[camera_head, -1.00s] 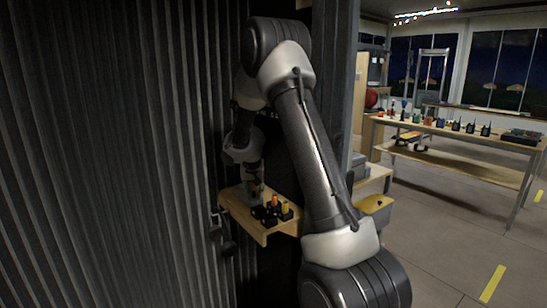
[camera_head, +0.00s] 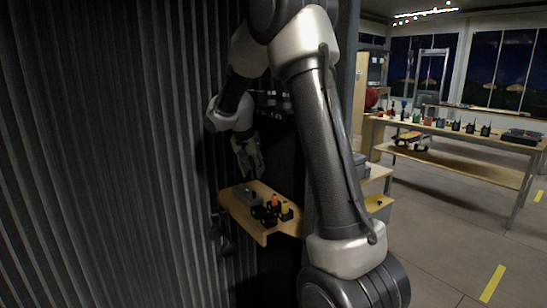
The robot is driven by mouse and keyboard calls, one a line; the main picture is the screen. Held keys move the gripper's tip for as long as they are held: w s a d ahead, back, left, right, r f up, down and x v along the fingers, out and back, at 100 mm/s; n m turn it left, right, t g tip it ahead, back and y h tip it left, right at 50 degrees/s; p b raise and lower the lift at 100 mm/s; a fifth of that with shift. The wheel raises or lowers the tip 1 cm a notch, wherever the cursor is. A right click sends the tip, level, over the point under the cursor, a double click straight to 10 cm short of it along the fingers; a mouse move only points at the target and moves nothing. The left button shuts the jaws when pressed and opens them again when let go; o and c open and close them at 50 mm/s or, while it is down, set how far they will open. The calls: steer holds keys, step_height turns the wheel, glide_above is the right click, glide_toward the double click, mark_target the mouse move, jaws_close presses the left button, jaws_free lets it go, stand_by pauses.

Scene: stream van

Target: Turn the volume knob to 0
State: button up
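A small wooden shelf (camera_head: 262,235) juts out beside the corrugated wall. On it stand a grey box (camera_head: 245,194) with a small dark part on top, and black devices (camera_head: 265,215) with an orange piece (camera_head: 271,200) and a yellow piece (camera_head: 285,208). I cannot tell for sure which part is the volume knob, nor read any setting. My gripper (camera_head: 252,177) hangs above the back left of the shelf, close over the grey box and apparently clear of it. It is small and dark here, so whether its fingers are open or shut does not show.
My arm fills the middle of the view and hides what is behind it. The corrugated wall (camera_head: 100,150) stands close at left. A dark handle-like thing (camera_head: 224,243) hangs by the shelf's left side. At right, a long table (camera_head: 475,138) bears several small items; the floor there is open.

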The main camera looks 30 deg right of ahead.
steer(key=s+a+r+n+y, duration=0.1)
steer(key=s+r+n, duration=0.3)
steer(key=s+r, duration=0.5)
steer(key=s+a, duration=0.1)
steer(key=s, duration=0.7)
steer(key=shift+a+r+n+t, duration=0.2)
steer(key=shift+n+t, duration=0.1)
steer(key=m+g+h, duration=0.2)
steer(key=m+g, duration=0.3)
steer(key=m, duration=1.1)
glide_toward(254, 194)
steer(key=d, duration=0.1)
steer(key=x, duration=0.7)
steer(key=shift+w+d+f, duration=0.1)
steer(key=shift+w+f, duration=0.1)
steer(key=shift+f, duration=0.2)
